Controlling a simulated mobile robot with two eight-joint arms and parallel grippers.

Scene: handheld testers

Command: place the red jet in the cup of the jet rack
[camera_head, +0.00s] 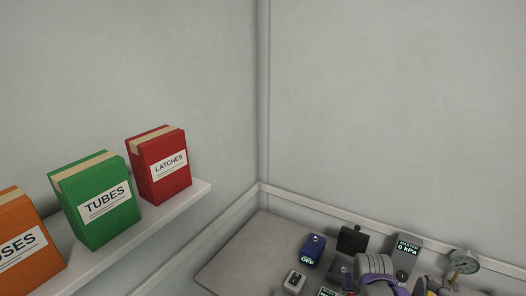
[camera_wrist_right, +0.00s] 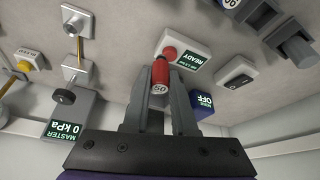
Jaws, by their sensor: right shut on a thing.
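My right gripper (camera_wrist_right: 161,78) is shut on the red jet (camera_wrist_right: 160,73) in the right wrist view. The jet is a small red cylinder with a pale, numbered end facing the camera, held between the fingertips. Beyond it is a white unit (camera_wrist_right: 196,59) with a red knob and a READY display; I cannot tell whether the jet touches it. In the head view my right arm (camera_head: 374,267) shows at the lower right, and its fingertips are hard to make out. I cannot identify the jet rack's cup for certain. My left gripper is not in view.
A blue OFF box (camera_head: 312,249), a dark block (camera_head: 352,239), a MASTER 0 kPa unit (camera_head: 405,257) and a gauge (camera_head: 463,262) crowd the bench. The bench's left part (camera_head: 240,255) is clear. A shelf (camera_head: 190,199) holds boxes at left.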

